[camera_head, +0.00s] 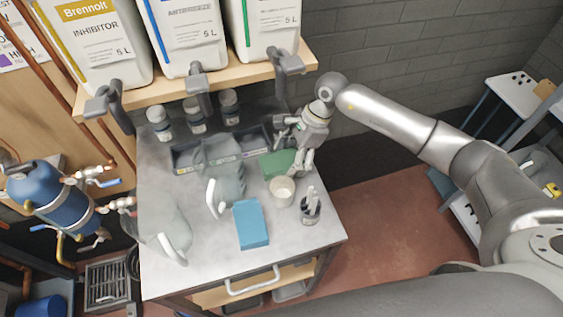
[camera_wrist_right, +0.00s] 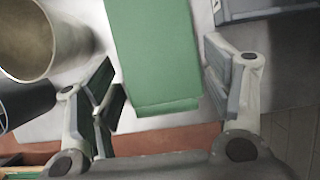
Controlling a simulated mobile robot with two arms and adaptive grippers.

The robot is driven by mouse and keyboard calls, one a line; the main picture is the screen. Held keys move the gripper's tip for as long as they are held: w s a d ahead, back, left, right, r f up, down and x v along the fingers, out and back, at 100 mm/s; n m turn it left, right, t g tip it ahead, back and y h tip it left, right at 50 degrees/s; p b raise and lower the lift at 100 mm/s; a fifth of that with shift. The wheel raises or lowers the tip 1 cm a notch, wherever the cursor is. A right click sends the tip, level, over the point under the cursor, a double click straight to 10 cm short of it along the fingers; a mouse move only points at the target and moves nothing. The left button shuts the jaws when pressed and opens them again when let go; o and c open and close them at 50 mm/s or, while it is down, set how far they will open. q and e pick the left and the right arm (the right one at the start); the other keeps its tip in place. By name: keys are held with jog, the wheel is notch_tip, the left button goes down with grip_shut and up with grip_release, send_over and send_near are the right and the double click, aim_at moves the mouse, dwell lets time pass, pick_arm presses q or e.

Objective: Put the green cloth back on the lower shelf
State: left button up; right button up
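The green cloth (camera_head: 277,164) is a folded flat block on the right part of the grey worktop (camera_head: 185,275). My right gripper (camera_head: 290,143) is over the worktop's right edge, beside the cloth. In the right wrist view the green cloth (camera_wrist_right: 155,55) lies between the spread fingers of my right gripper (camera_wrist_right: 162,88), with gaps on both sides. That gripper is open and holds nothing. A wooden surface (camera_head: 210,298), which may be the lower shelf, shows below the worktop's front edge, mostly hidden. My left gripper is not in view.
A pale cup (camera_head: 282,191) stands close to the cloth; it also shows in the right wrist view (camera_wrist_right: 40,40). A dark holder (camera_head: 310,211), a blue block (camera_head: 251,224) and clear jugs (camera_head: 165,225) are on the worktop. Large jerrycans (camera_head: 185,35) stand on the wooden shelf (camera_head: 175,95) above.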

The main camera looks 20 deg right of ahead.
jog(key=c, duration=0.7)
jog(key=shift+c, duration=0.2)
